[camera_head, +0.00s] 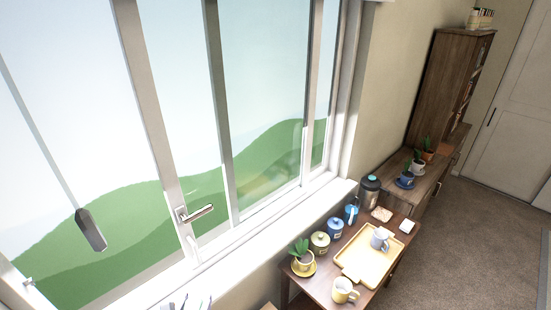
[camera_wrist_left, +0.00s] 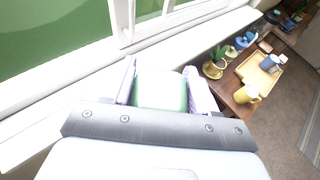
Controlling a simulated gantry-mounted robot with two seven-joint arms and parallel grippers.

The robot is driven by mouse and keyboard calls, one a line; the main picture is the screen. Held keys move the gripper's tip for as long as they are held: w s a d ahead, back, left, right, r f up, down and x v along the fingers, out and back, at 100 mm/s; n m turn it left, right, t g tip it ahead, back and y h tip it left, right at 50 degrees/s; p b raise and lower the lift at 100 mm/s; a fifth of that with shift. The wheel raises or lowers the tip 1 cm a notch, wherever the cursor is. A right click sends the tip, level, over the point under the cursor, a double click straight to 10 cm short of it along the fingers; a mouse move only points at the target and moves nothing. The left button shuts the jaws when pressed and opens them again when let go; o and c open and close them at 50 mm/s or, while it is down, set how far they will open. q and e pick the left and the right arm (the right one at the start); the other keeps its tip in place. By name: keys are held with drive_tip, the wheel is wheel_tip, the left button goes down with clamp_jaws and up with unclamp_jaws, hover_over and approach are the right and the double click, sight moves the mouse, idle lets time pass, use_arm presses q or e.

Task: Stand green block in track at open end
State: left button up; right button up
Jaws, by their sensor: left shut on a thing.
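In the left wrist view my left gripper (camera_wrist_left: 160,78) points forward with a pale purple finger on each side. It is shut on the green block (camera_wrist_left: 160,93), whose pale green face fills the space between the fingers. The block is held in front of the window sill; its lower part is hidden behind the gripper body. In the head view the block cannot be made out. Small pale and dark tips show at the bottom edge there, too cut off to identify surely. My right gripper is in neither view.
A side table (camera_head: 320,287) holds a potted plant (camera_head: 302,257), canisters, a yellow mug (camera_head: 344,290) and a yellow tray (camera_head: 352,268). The window sill (camera_head: 240,255) and window handle (camera_head: 195,213) lie to its left. A dark-headed rod (camera_head: 90,230) shows before the window.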

sight(194, 301)
use_arm(q)
wheel_tip(194, 301, up, 6)
drive_tip(key=p, duration=0.4)
drive_tip(key=v, duration=0.5)
drive_tip(key=shift+w+r, duration=0.1)
drive_tip(key=shift+r, duration=0.15)
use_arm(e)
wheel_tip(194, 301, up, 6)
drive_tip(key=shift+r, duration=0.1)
